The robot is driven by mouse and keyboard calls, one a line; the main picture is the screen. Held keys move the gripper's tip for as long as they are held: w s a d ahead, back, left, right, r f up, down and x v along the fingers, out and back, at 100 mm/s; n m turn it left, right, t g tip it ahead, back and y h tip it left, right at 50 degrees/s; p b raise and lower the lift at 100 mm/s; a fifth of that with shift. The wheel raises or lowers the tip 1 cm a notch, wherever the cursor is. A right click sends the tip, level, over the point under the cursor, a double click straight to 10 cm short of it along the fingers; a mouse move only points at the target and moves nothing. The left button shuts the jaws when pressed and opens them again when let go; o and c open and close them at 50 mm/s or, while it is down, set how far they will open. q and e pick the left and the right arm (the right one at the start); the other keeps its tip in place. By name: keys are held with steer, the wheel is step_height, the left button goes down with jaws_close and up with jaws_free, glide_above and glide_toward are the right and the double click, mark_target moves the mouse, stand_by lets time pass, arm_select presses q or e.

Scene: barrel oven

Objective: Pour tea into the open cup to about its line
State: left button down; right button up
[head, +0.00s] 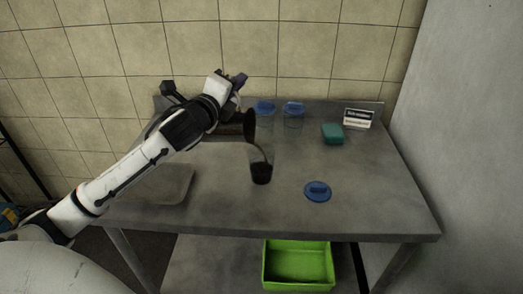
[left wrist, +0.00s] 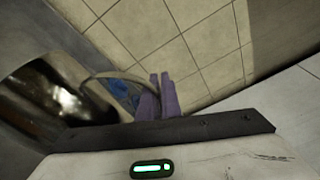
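The open cup (head: 261,174) stands upright near the middle of the table and looks dark inside. A dark metal jug (head: 236,127) is tilted above it, up and to its left. A thin dark stream (head: 260,152) runs from its lip down into the cup. I cannot make out the cup's line or the exact level. My left gripper (head: 238,80) is above the jug. In the left wrist view, its purple fingers (left wrist: 161,96) are close together on the handle (left wrist: 108,78) of the shiny jug (left wrist: 45,98). My right gripper is not in view.
A loose blue lid (head: 318,191) lies right of the cup. Two clear cups with blue lids (head: 265,108) (head: 294,109) stand at the back. A teal block (head: 332,134) and a small sign (head: 358,118) are back right. A grey tray (head: 165,185) lies left; a green bin (head: 298,265) is below.

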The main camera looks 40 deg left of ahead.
arm_select(q)
steer(key=shift+d+r, duration=0.15)
steer(key=a+f+b, duration=0.1)
steer(key=b, duration=0.1)
steer(key=shift+s+a+f+n+b, duration=0.25)
steer(key=shift+a+f+n+b, duration=0.1)
steer(key=shift+f+n, duration=0.05)
steer(key=a+n, duration=0.1)
steer(key=s+a+n+b, duration=0.1)
steer(key=a, duration=0.1)
steer(key=shift+a+f, duration=0.15)
steer(key=shift+a, duration=0.05)
steer(key=shift+s+a+f+n, duration=0.15)
steer(key=shift+a+n, duration=0.15)
steer(key=shift+n, duration=0.2)
steer(key=shift+a+f+n, duration=0.4)
steer(key=shift+a, duration=0.05)
stand_by(0.4)
